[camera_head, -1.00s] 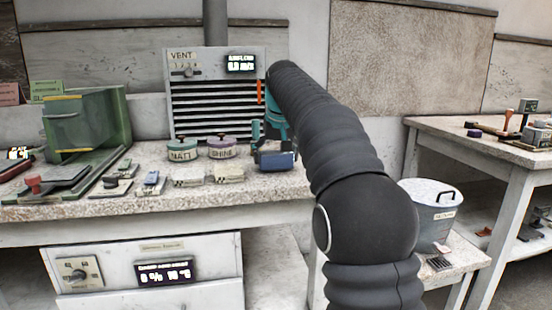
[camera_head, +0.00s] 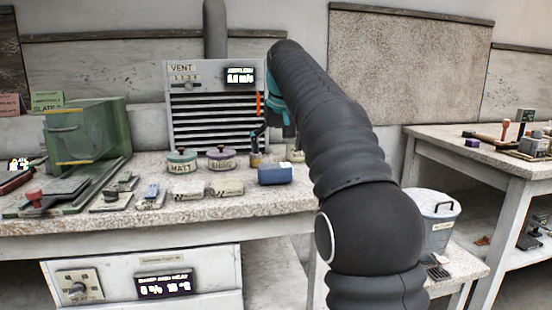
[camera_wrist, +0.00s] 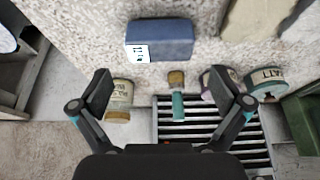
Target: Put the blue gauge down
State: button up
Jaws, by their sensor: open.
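The blue gauge (camera_head: 275,174) is a small blue block resting on the speckled bench top, near its front right part. In the wrist view the gauge (camera_wrist: 165,42) lies ahead of the fingers, with a white number label on one end. My gripper (camera_wrist: 158,90) is open, its two fingers wide apart with nothing between them touching the pads. It is clear of the gauge. In the head view my dark arm hides most of the gripper, and only teal parts show above and behind the gauge.
A MATT tin (camera_head: 182,162) and a purple-lidded tin (camera_head: 221,160) stand left of the gauge. Pale blocks (camera_head: 226,188) lie front left. A bucket (camera_head: 436,220) stands lower right.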

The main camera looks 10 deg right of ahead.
jog(key=shift+v, duration=2.15)
jog(key=s+f, duration=1.3)
jog(key=s, duration=0.5)
jog(key=s+f+t, duration=0.1)
jog(key=s+f, duration=1.3)
jog(key=s, duration=0.3)
jog(key=shift+s, duration=0.35)
